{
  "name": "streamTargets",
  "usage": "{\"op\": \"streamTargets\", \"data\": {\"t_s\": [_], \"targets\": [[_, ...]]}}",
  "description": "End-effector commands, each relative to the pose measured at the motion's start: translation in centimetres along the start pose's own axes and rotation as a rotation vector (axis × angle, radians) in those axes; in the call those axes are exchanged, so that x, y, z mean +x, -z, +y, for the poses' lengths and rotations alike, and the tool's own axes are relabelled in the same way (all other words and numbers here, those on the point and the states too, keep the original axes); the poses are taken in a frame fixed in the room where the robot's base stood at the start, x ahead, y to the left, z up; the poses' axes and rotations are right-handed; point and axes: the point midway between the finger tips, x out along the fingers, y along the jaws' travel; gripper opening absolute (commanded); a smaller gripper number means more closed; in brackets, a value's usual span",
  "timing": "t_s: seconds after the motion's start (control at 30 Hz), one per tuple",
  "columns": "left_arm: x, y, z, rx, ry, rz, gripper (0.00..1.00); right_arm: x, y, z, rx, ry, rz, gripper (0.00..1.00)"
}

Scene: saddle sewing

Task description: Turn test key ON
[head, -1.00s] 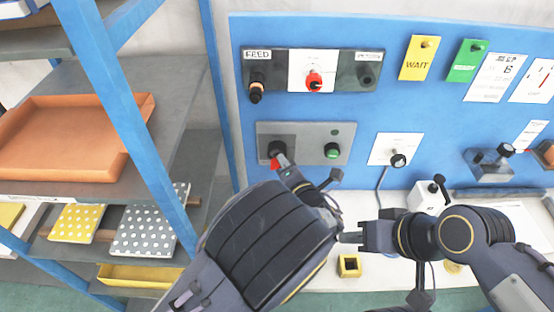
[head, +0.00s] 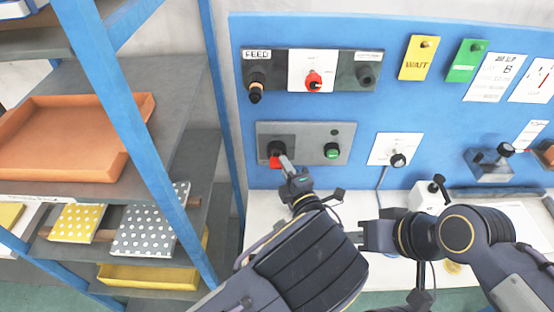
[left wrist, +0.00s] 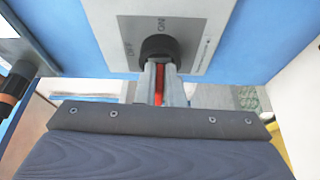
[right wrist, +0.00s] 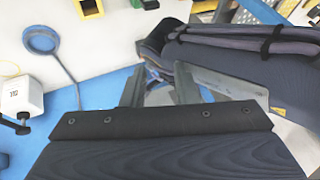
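The test key switch has a black round body (head: 277,148) on a grey panel (head: 307,131) with a green button. A red key (head: 274,162) shows below it. In the left wrist view the black switch body (left wrist: 158,47) sits on a plate lettered OFF and ON, and the red key (left wrist: 159,86) stands between my two fingers. My left gripper (head: 285,162) is at the switch, its fingers (left wrist: 160,80) close on both sides of the key. The key's exact angle is hard to tell. My right gripper (head: 362,236) is open and empty (right wrist: 158,85), away from the panel.
Above the switch is a FEED panel (head: 344,80) with knobs and a red switch. A white plate (head: 387,147) with a dial is to its right. Blue-posted shelves with an orange tray (head: 65,150) stand at left. My forearms cover much of the white bench (head: 262,207).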

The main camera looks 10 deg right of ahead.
Motion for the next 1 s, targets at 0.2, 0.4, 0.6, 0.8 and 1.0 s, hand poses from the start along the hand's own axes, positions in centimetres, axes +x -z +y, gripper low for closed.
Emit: {"op": "streamTargets", "data": {"t_s": [0.2,0.4,0.6,0.8,1.0], "targets": [[-0.2,-0.3,0.0,-0.004,0.002,-0.007,0.29,0.0,0.1,-0.2,0.002,0.007,0.006,0.36],[-0.3,-0.3,0.0,-0.005,0.003,-0.008,0.29,0.0,0.1,-0.2,0.003,0.006,0.004,0.36],[-1.8,0.1,0.0,-0.008,0.005,-0.012,0.29,0.0,-0.1,-0.2,0.003,0.007,-0.002,0.36],[-3.6,0.8,0.1,-0.009,0.004,-0.013,0.29,0.0,0.1,-0.2,0.004,0.007,0.004,0.36],[-4.7,1.6,0.0,-0.008,0.004,-0.007,0.29,0.1,-0.1,-0.2,0.003,0.006,-0.002,0.36]]}}
